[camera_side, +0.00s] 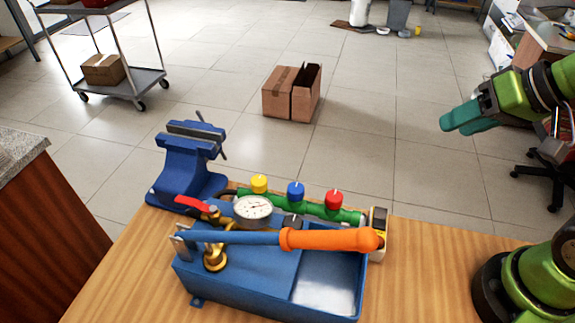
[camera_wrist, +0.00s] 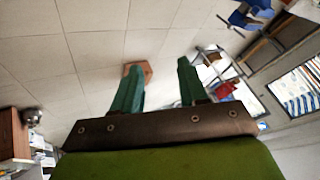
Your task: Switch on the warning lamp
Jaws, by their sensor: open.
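I cannot pick out a lit warning lamp in either view. A small pale box (camera_side: 378,246) with a dark upper part stands at the right end of a green pipe manifold, partly behind the pump's orange handle. Whether it is the lamp or its switch I cannot tell. The manifold (camera_side: 345,215) carries a yellow knob (camera_side: 259,184), a blue knob (camera_side: 296,191) and a red knob (camera_side: 333,200). My gripper (camera_side: 456,122) is open and empty, raised to the right of the bench and apart from everything. In the wrist view its two green fingers (camera_wrist: 160,70) are spread.
A blue test pump (camera_side: 240,277) with a long orange handle (camera_side: 330,239), gauge (camera_side: 253,208) and red valve lever (camera_side: 194,203) fills the front of the wooden bench (camera_side: 120,270). A blue vise (camera_side: 187,170) stands at left.

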